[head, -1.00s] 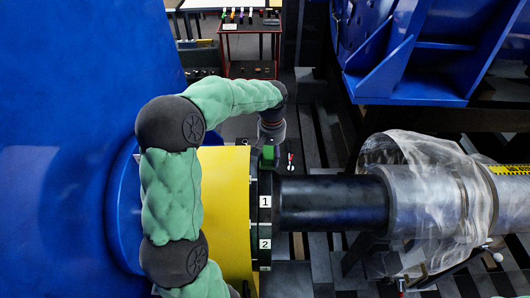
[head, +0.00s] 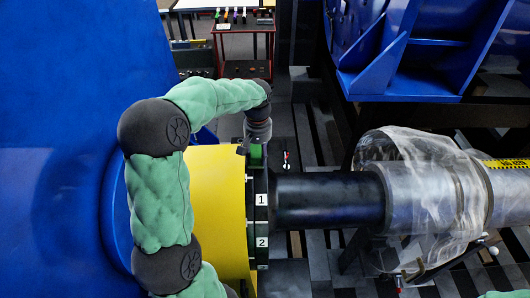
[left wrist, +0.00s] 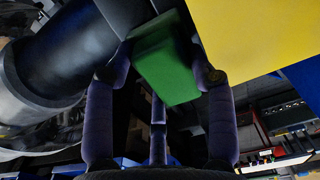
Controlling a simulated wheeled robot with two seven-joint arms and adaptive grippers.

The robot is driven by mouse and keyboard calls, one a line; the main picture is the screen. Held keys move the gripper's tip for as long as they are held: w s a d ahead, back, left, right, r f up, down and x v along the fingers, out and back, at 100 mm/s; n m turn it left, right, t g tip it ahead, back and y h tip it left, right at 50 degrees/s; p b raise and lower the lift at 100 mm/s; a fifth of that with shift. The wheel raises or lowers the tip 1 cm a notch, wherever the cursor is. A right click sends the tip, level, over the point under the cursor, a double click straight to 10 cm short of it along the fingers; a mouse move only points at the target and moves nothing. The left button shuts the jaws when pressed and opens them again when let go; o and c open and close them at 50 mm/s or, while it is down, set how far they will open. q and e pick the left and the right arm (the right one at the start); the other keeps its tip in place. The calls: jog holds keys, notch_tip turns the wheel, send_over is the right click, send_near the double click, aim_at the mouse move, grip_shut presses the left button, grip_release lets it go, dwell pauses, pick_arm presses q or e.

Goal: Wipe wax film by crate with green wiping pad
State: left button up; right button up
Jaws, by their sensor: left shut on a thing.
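The green wiping pad (left wrist: 165,62) is between the fingers of my left gripper (left wrist: 163,78) in the left wrist view. The gripper is shut on it. In the head view, the pad (head: 257,154) shows as a small green patch below my left wrist, at the far side of the dark flange (head: 260,215) with labels 1 and 2. I cannot tell whether it touches the flange. I cannot make out the wax film or the crate. My right gripper is not in view.
A yellow drum (head: 215,200) and a large blue housing (head: 75,100) are at left. A dark shaft (head: 330,200) runs right to a film-wrapped metal cylinder (head: 415,197). A red-framed cart (head: 245,70) stands at the back. Dark slats lie below.

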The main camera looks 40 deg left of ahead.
pick_arm(q)
jog(key=shift+s+f, duration=0.2)
jog(key=shift+f, duration=0.1)
jog(key=shift+w+d, duration=0.1)
jog(key=shift+d, duration=0.1)
jog(key=shift+w+d, duration=0.3)
jog(key=shift+d, duration=0.05)
jog(key=shift+w+d+r+p, duration=0.1)
jog(key=shift+w+d+p, duration=0.35)
jog(key=shift+w+d, duration=0.45)
jog(key=shift+r, duration=0.1)
notch_tip(320, 180, up, 6)
jog(key=p, duration=0.4)
jog(key=shift+w+a+r, duration=0.1)
